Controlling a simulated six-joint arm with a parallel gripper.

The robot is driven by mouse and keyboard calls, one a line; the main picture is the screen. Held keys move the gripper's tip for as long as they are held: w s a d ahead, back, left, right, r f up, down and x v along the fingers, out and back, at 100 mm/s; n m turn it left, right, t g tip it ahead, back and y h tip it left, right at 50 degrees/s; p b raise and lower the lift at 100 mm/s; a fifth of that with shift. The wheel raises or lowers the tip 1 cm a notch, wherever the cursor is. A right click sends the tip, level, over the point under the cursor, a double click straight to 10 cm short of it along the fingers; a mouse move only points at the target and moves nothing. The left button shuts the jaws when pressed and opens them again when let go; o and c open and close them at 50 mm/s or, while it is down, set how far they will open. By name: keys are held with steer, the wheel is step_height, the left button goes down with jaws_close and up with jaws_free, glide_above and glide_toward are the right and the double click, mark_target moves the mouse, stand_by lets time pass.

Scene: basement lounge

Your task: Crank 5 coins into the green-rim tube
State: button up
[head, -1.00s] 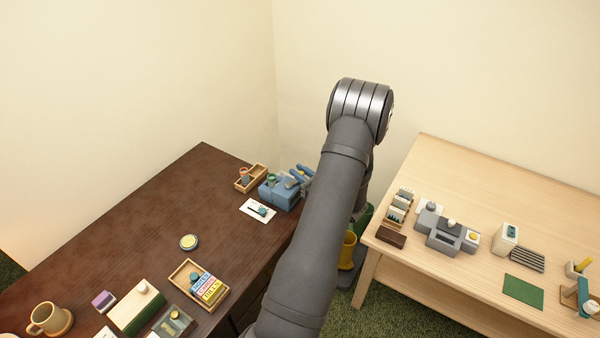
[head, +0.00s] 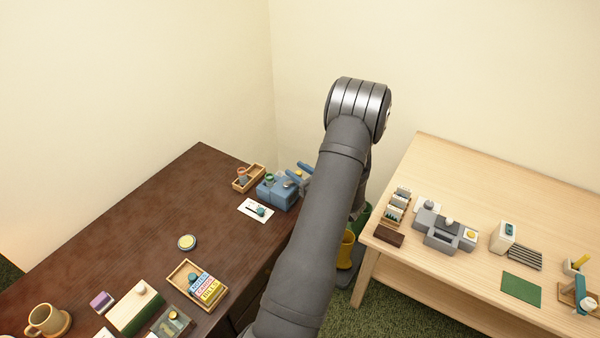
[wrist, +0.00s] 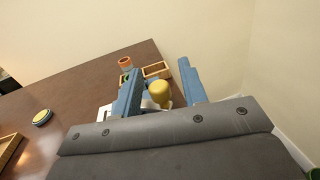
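A blue coin machine (head: 277,194) stands near the far right edge of the dark table. A small green-rim piece, seemingly the tube (head: 268,177), shows at its left; it is partly hidden in the wrist view (wrist: 124,78). A yellow knob (wrist: 159,93), seemingly the crank's handle, shows between my gripper's two blue fingers (wrist: 160,92) in the wrist view. The fingers are apart, with a gap visible beside the knob. In the head view my gripper (head: 304,174) is at the machine's right, partly hidden by my arm. Coins cannot be made out.
A white card (head: 248,211) lies in front. A round yellow-topped disc (head: 187,242) lies farther left. A pale table (head: 480,180) with other items is at right.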

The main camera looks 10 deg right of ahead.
steer(key=v, duration=1.7)
steer(key=shift+s+d, duration=0.15)
steer(key=shift+s, duration=0.05)
steer(key=shift+o, duration=0.2)
steer(key=shift+w+a+f+m+t+h, duration=0.1)
steer(key=shift+w+a+m+t+h, duration=0.15)
steer(key=shift+a, duration=0.3)
steer(key=shift+w+a+m+t+h, duration=0.15)
steer(key=shift+a+h, duration=0.1)
steer(key=shift+a, duration=0.35)
steer(key=x, duration=1.7)
steer(key=shift+w, duration=0.15)
steer(key=shift+c, duration=0.2)
jaws_close()
